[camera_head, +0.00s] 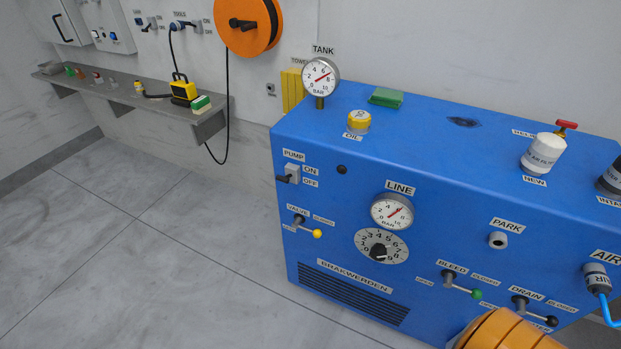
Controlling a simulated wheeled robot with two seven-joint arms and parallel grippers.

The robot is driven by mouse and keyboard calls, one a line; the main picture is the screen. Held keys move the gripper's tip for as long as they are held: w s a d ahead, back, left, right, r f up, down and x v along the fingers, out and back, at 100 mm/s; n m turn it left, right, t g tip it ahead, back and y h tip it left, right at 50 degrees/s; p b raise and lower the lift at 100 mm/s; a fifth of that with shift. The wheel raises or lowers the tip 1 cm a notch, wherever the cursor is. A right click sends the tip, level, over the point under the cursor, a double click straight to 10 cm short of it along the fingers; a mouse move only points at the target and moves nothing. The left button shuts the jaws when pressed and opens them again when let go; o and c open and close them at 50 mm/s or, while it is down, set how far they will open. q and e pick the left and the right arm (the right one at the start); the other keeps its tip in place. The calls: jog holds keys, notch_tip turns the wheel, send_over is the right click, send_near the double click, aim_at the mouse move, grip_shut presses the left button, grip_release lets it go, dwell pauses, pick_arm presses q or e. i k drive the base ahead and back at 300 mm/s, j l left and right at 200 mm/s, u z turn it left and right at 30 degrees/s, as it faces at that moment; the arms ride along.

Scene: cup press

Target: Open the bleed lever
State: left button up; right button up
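The bleed lever (461,286) is on the front of the blue machine (330,200), under the BLEED label. It has a grey pivot and a thin arm ending in a green knob (477,294). The arm points right and slightly down, on the side of the right-hand label, which seems to read CLOSED. A small label, apparently OPEN, is left of the pivot. Neither gripper is in view.
The drain lever (535,314) with a black knob is close on the right. A rounded orange shape (505,332) at the bottom edge covers the panel below. The valve lever (306,229) and dial (381,246) are left. Floor (150,260) at left is clear.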

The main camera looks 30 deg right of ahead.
aim_at(476, 294)
jog(key=z, duration=0.9)
